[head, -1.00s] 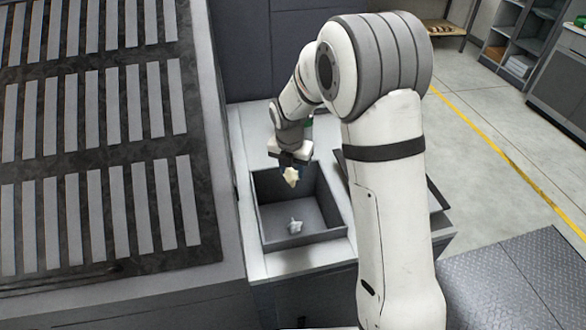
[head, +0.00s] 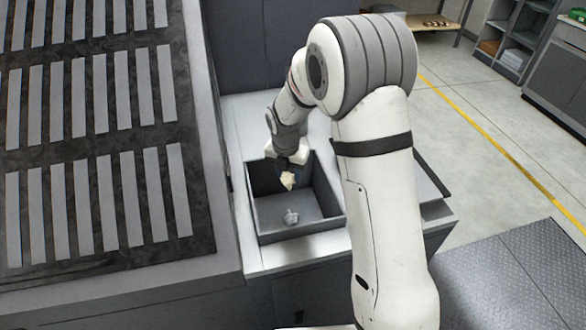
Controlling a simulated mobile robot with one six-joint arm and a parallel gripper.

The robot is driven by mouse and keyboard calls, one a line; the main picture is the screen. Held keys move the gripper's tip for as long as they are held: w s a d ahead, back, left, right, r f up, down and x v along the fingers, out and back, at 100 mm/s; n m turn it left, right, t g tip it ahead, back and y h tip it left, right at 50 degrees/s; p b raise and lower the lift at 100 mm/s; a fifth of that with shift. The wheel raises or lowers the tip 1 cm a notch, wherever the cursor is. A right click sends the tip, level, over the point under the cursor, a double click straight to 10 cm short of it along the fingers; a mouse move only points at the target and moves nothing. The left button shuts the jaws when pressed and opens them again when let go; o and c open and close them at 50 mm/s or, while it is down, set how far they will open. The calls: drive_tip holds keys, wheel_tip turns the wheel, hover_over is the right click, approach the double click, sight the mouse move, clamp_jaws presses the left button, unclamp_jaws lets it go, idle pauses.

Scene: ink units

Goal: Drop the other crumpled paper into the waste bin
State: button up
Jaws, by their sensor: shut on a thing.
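A cream crumpled paper (head: 287,180) is held in my gripper (head: 288,168), which is shut on it. The waste bin (head: 290,237) is a grey open-topped box on a light counter. My gripper and the cream paper are over the bin's opening in the head view; how high they are above the bin floor is hard to tell. A second, pale grey crumpled paper (head: 291,216) lies on the bin floor, below the held one in the picture. My fingertips are small and partly hidden by the paper.
The light counter (head: 238,128) surrounds the bin. Right of the bin, a dark-edged tray (head: 432,178) is partly hidden behind my arm. A large slatted machine surface (head: 100,150) fills the left. Shelves (head: 512,45) stand far right.

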sight(288, 178)
drive_tip(key=o, duration=1.2)
drive_tip(key=shift+c, duration=0.2)
drive_tip(key=shift+s+a+r+b, duration=0.1)
drive_tip(key=shift+s+r+b, duration=0.1)
drive_tip(key=shift+r, duration=1.1)
drive_tip(key=shift+s+a+r+b, duration=0.1)
drive_tip(key=shift+r+b, duration=0.15)
drive_tip(key=shift+r, duration=1)
drive_tip(key=shift+s+r+b, duration=0.15)
drive_tip(key=shift+r+b, duration=0.05)
drive_tip(key=shift+r, duration=1.1)
drive_tip(key=shift+r, duration=0.1)
drive_tip(key=s+d+r+m, duration=0.3)
drive_tip(key=s+d+m, duration=0.1)
drive_tip(key=s+m, duration=0.5)
drive_tip(key=s+d+r+m+t, duration=0.1)
drive_tip(key=s+d+r+m, duration=0.2)
drive_tip(key=s+d+m, duration=0.2)
drive_tip(key=s+d+r+m+t, duration=0.1)
drive_tip(key=s+d+r+m, duration=0.3)
drive_tip(key=s+m, duration=0.8)
drive_tip(key=m, duration=0.5)
drive_tip(key=shift+s+d+m+y, duration=0.15)
drive_tip(key=shift+s+m+y, duration=0.15)
